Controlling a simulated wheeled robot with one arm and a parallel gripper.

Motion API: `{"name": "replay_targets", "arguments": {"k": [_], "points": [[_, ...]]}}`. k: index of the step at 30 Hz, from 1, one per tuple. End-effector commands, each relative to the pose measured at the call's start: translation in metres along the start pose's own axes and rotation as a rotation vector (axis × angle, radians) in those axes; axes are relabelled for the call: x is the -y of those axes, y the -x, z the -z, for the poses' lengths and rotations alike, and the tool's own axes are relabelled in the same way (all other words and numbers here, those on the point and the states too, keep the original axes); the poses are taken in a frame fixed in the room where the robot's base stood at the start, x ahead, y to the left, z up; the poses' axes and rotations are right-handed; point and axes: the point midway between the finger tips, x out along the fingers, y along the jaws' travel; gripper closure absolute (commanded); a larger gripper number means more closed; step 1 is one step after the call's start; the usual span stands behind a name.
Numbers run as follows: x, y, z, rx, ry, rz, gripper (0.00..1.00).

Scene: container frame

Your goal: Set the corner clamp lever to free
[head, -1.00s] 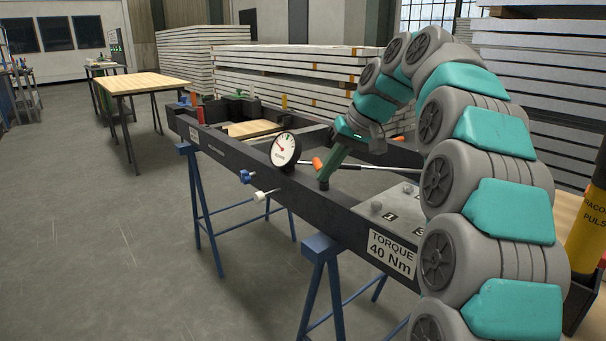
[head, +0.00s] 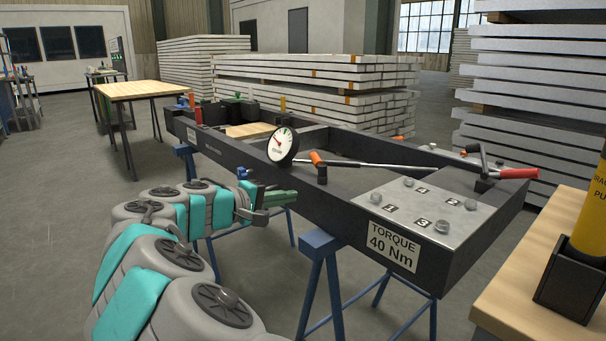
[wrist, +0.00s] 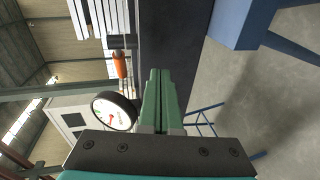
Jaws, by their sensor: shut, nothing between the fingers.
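A short lever with an orange grip (head: 317,158) stands on a dark post on the near rail of the black frame (head: 345,222), just right of the round gauge (head: 282,146). In the wrist view the orange grip (wrist: 119,65) is left of my fingers, beyond the gauge (wrist: 114,110). Which lever is the corner clamp's I cannot tell for certain. My gripper (head: 294,195) has green fingers, shut and empty, outside the near rail and below the gauge. In the wrist view the fingers (wrist: 158,78) point along the rail's outer face, apart from the orange grip.
A bolted plate (head: 420,205) and a torque sign (head: 393,246) are there too. Blue trestles (head: 321,246) carry the frame. A wooden bench (head: 545,270) stands right. The left floor is open.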

Motion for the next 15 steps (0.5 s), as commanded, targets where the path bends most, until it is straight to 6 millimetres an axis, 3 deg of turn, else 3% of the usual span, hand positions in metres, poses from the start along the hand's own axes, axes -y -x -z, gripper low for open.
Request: {"name": "replay_targets", "arguments": {"k": [3,9,15], "points": [[-0.001,0.024,0.019,-0.079,0.101,-0.197,1.00],[-0.002,0.049,0.038,-0.152,0.194,-0.365,1.00],[-0.007,0.041,0.043,-0.161,0.207,-0.386,1.00]]}}
